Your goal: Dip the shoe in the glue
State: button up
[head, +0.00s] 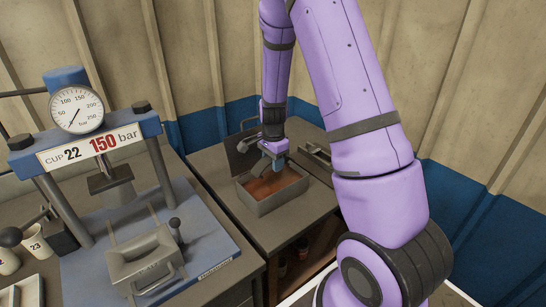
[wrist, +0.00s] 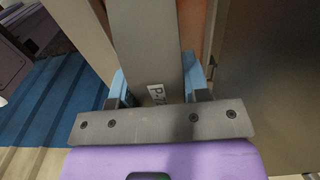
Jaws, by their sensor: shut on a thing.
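The glue is a brown-orange layer (head: 272,186) in a shallow grey metal tray (head: 262,207) on the bench at the back. My gripper (head: 274,160) points down over the rear part of this tray. In the wrist view, the blue fingers of my gripper (wrist: 154,88) are shut on the shoe (wrist: 146,38), a grey flat piece with a small white label. Brown-orange glue (wrist: 194,28) shows beside the shoe there. The shoe's lower end is hidden, and I cannot tell whether it touches the glue. In the head view the shoe is hard to make out.
A blue press (head: 75,155) with a pressure gauge (head: 76,109) stands at the left. A grey metal block with handles (head: 143,257) sits on its base. A cup marked 23 (head: 36,250) is at the far left. Corrugated walls (head: 190,40) close off the back.

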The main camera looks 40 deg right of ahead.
jog(key=shift+f, duration=4.15)
jog(key=shift+r, duration=0.1)
jog(key=shift+r, duration=5.9)
jog(key=shift+s, duration=0.1)
